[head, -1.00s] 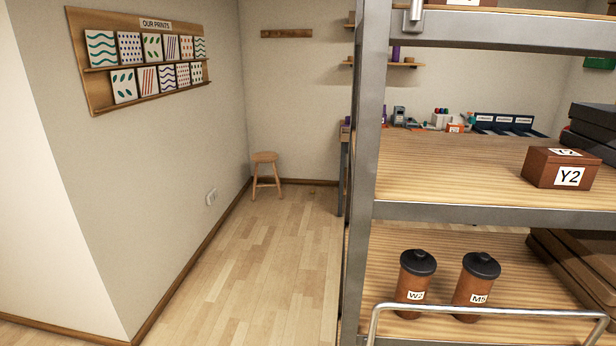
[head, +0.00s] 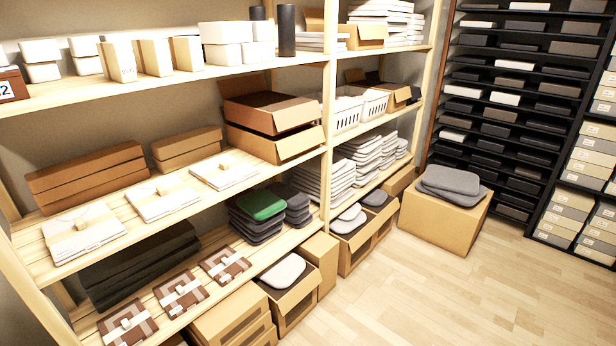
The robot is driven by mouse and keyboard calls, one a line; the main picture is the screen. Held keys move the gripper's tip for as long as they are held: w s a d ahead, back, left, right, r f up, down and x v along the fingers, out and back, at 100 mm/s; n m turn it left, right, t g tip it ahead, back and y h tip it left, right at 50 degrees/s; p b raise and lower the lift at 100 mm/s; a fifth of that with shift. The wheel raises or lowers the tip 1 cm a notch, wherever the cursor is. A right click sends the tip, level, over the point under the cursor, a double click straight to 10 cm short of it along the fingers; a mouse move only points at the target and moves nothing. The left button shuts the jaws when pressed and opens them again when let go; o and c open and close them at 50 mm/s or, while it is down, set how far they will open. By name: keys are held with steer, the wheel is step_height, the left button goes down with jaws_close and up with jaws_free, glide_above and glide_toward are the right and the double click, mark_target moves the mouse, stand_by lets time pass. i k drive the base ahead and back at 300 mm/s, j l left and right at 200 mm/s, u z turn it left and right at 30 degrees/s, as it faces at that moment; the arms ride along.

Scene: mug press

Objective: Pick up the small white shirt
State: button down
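Several white folded or flat pieces show in the head view, but I cannot tell which, if any, is the small white shirt; no size label on them is readable. Three flat white packs lie in a row on the middle shelf: a left one (head: 82,234), a middle one (head: 162,200) and a right one (head: 223,171). A stack of white folded cloth (head: 322,182) stands on a lower shelf to the right. A white folded piece (head: 283,271) lies on top of an open cardboard box (head: 295,305) at the bottom. My gripper is not in view.
Wooden shelving (head: 165,91) fills the left and middle. A green folded piece (head: 260,204) tops a dark stack. A cardboard box (head: 440,222) with grey folded pieces on top stands on the floor. A dark rack (head: 515,110) stands behind. The floor (head: 450,300) at front right is clear.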

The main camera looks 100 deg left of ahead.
mark_target(69, 237)
steer(key=u, duration=3.9)
steer(key=l+u, duration=0.15)
steer(key=l, duration=0.25)
steer(key=k+l+u, duration=0.15)
steer(key=l, duration=0.25)
steer(key=i, duration=0.05)
